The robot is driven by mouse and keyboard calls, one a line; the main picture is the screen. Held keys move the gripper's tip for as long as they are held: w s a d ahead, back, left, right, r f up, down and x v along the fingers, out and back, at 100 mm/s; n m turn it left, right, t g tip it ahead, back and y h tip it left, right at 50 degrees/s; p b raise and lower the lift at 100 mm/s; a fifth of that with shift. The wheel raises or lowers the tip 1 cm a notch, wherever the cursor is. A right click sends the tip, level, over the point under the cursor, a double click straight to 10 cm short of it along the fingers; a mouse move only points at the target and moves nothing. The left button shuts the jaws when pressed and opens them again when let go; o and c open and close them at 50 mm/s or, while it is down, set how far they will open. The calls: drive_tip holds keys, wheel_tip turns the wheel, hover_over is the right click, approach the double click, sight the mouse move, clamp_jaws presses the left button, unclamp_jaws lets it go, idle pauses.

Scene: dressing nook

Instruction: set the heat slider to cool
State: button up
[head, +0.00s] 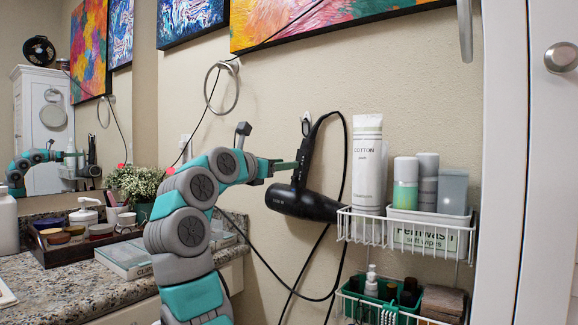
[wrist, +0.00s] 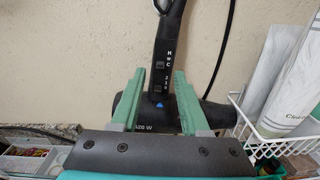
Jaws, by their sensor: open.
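A black hair dryer (head: 303,202) hangs on the wall, handle up, barrel low. In the wrist view its handle (wrist: 171,30) carries the letters H, W, C from top to bottom, and below them 2, 1, 0. A small dark heat slider (wrist: 160,65) sits beside the letters, low, around the W to C end; its exact stop is too small to tell. A second slider (wrist: 158,89) sits beside the numbers, with a blue button under it. My gripper (head: 288,165) is open and empty, its green fingers in front of the handle, one to each side (wrist: 158,74) in the wrist view.
A white wire rack (head: 372,229) with tubes and bottles stands close to the right of the dryer. Black cords hang around the dryer. A granite counter (head: 60,285) with a tray and a plant lies at left. A towel ring (head: 233,90) is up left.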

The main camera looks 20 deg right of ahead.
drive_tip(key=shift+v, duration=2.25)
